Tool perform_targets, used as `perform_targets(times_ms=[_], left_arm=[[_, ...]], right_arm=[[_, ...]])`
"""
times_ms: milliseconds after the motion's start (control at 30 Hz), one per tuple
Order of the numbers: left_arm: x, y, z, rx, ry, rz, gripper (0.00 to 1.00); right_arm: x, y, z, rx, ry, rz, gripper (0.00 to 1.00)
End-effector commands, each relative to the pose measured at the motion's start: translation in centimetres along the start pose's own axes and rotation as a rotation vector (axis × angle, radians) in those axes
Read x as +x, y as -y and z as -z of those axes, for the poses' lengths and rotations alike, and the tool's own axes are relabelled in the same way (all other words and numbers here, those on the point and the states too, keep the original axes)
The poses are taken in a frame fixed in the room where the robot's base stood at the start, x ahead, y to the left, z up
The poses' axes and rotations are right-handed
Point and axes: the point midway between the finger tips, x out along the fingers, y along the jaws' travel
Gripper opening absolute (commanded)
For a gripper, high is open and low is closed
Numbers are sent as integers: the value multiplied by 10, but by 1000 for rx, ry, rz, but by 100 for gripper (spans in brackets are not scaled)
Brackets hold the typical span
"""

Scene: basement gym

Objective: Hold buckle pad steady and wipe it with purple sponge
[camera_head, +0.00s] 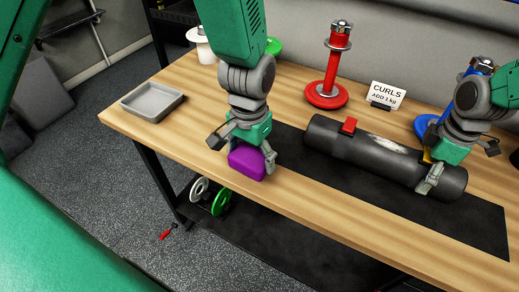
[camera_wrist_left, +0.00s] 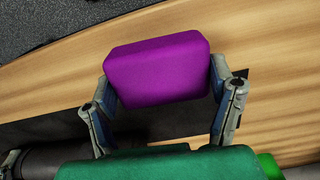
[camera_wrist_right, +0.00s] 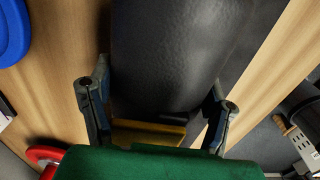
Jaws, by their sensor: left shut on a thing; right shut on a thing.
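The buckle pad (camera_head: 365,168) is a black roll lying on a dark mat on the bench, with a red buckle (camera_head: 349,125) and a yellow buckle (camera_head: 427,156). A whitish smear (camera_head: 392,146) marks its top between them. My right gripper (camera_head: 429,178) is shut on the pad near its right end, by the yellow buckle. In the right wrist view its fingers straddle the pad (camera_wrist_right: 175,60) and the yellow buckle (camera_wrist_right: 148,132). My left gripper (camera_head: 249,150) is shut on the purple sponge (camera_head: 247,164), left of the pad and apart from it. The sponge (camera_wrist_left: 158,70) sits between its fingers.
A grey tray (camera_head: 153,103) stands at the bench's left. A red weight stand (camera_head: 327,95) and a "CURLS ADD 1 kg" card (camera_head: 387,96) stand behind the pad. A blue base (camera_head: 424,126) is partly behind my right arm. The mat (camera_head: 293,160) is bare between sponge and pad.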

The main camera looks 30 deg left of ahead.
Motion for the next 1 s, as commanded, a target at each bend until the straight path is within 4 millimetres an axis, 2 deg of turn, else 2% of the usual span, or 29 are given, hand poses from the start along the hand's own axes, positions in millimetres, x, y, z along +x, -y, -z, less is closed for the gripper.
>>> perform_targets(times_ms=[33, 167, 267, 367, 400, 600, 700, 833, 1000], left_arm=[[-5, -4, 13, 52, -8, -1, 53], [-28, -14, 55, 269, -13, -3, 53], [-53, -28, 91, 490, -14, -5, 53], [-74, -58, 118, 732, -10, -3, 53], [-81, -73, 127, 826, -9, -2, 53], [-117, -146, 154, 1232, -7, 0, 53], [-134, -169, 163, 1375, -7, 0, 53], [-150, -184, 169, 1485, -4, -1, 53], [-154, -188, 171, 1528, -1, 0, 53]], right_arm=[[6, 4, -8, 3, 14, 15, 34], [6, 4, -9, 4, 20, 15, 34], [6, 3, -10, 5, 22, 15, 34], [6, 3, -10, 6, 22, 15, 34], [6, 3, -10, 6, 22, 15, 34], [6, 3, -12, 8, 18, 14, 34], [6, 3, -12, 8, 19, 14, 34], [6, 3, -11, 7, 21, 13, 34], [6, 3, -11, 7, 22, 13, 34]])
